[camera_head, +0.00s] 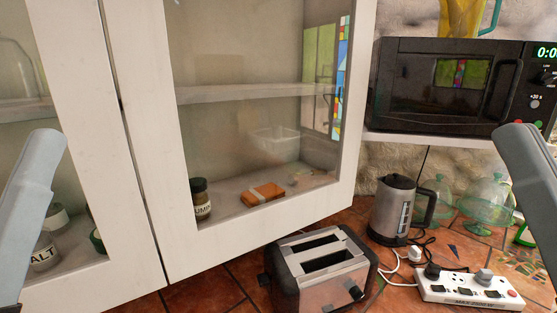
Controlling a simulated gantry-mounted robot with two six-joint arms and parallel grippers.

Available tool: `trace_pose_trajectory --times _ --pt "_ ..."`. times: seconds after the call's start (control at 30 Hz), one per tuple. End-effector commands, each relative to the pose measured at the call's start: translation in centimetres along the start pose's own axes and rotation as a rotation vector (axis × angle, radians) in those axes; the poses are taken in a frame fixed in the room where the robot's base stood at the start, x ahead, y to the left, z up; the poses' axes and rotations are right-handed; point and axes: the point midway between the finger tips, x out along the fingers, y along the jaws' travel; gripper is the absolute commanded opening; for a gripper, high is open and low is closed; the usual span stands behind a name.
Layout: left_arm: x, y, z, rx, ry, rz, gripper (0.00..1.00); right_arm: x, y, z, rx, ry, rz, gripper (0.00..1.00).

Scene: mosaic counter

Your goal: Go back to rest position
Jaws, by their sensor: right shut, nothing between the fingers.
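A smooth grey part of my right arm (530,165) rises at the right edge, in front of the microwave's right side. My right gripper is shut and empty; its fingertips cannot be made out. A matching grey part of my left arm (30,205) rises at the left edge, in front of the cabinet. My left gripper itself is out of view. Neither arm is seen holding anything.
A white glass-fronted cabinet (150,150) fills the left and middle. A black microwave (425,90) stands at upper right. A toaster (318,270), a kettle (392,210), a power strip (460,293) and glass domes (487,200) stand on the tiled counter (225,285).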

Motion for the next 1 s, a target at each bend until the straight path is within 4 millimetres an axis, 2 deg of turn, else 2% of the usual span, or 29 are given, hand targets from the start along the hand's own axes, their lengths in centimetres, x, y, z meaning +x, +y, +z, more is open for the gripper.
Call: trace_pose_trajectory --times 0.07,0.1,0.37,0.7,0.8,0.9,1.0 --pt "-0.1 0.0 0.1 0.000 0.000 0.000 0.71 -0.8 2.6 -0.8 -0.220 0.012 0.123 0.00" --pt "2.4 0.0 -2.0 0.000 -0.003 0.000 0.71 1.8 2.2 -2.9 -0.216 0.009 0.111 0.00" --pt "10.1 0.0 -9.3 0.000 0.000 0.000 0.71 9.5 1.6 -9.8 -0.207 0.005 0.108 0.00" --pt "22.4 -0.1 -20.6 0.000 0.000 0.000 0.71 21.8 0.7 -21.0 -0.205 0.004 0.108 0.00" --pt "25.3 -0.1 -23.4 0.000 0.000 0.000 0.71 24.8 0.5 -23.7 -0.205 0.003 0.108 0.00" --pt "27.3 -0.1 -25.1 0.000 0.000 0.000 0.71 26.7 0.3 -25.4 -0.205 0.003 0.108 0.00" --pt "28.1 -0.1 -25.9 0.000 0.000 0.000 0.71 27.5 0.2 -26.2 -0.205 0.002 0.108 0.00"
